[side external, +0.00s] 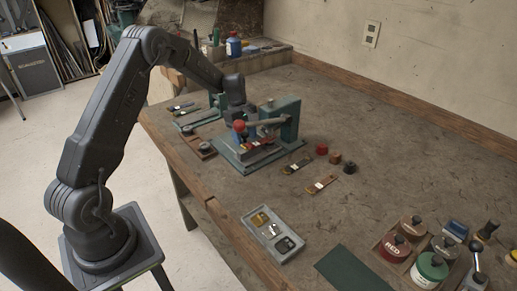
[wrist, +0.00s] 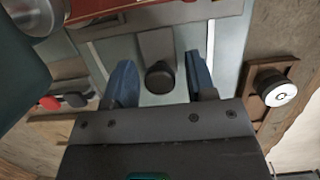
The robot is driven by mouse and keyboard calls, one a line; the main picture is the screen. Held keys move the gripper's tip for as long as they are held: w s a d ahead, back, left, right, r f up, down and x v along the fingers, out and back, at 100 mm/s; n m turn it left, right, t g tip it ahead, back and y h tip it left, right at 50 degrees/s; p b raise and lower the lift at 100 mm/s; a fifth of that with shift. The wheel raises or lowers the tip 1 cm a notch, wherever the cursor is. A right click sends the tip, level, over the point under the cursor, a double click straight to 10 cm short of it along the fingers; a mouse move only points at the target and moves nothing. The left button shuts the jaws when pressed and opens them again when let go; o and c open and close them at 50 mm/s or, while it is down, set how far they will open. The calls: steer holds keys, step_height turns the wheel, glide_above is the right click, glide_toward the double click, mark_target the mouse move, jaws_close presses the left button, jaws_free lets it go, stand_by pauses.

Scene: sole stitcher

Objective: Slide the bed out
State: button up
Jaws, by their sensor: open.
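The stitcher (side external: 288,120) is a teal machine with an upright post, an arm and a red ball knob (side external: 239,126), standing on a flat base plate (side external: 232,160). In the wrist view, a grey tab (wrist: 157,43), seemingly the bed's front, carries a round black knob (wrist: 160,77) between two pale rails. My gripper (wrist: 161,70) is open, its two blue fingers on either side of the black knob with visible gaps. Whether the fingers are level with the knob in height is unclear. In the side view, the machine and red ball partly hide my gripper.
A wooden block with a white-topped round piece (wrist: 280,90) lies close right of my gripper in the wrist view. On the bench, a grey tray (side external: 273,236), several paint pots (side external: 430,268) and small tools stand nearer the camera.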

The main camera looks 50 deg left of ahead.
steer(key=c, duration=0.5)
steer(key=shift+a, duration=0.15)
steer(key=shift+a, duration=1.9)
steer(key=shift+a, duration=2)
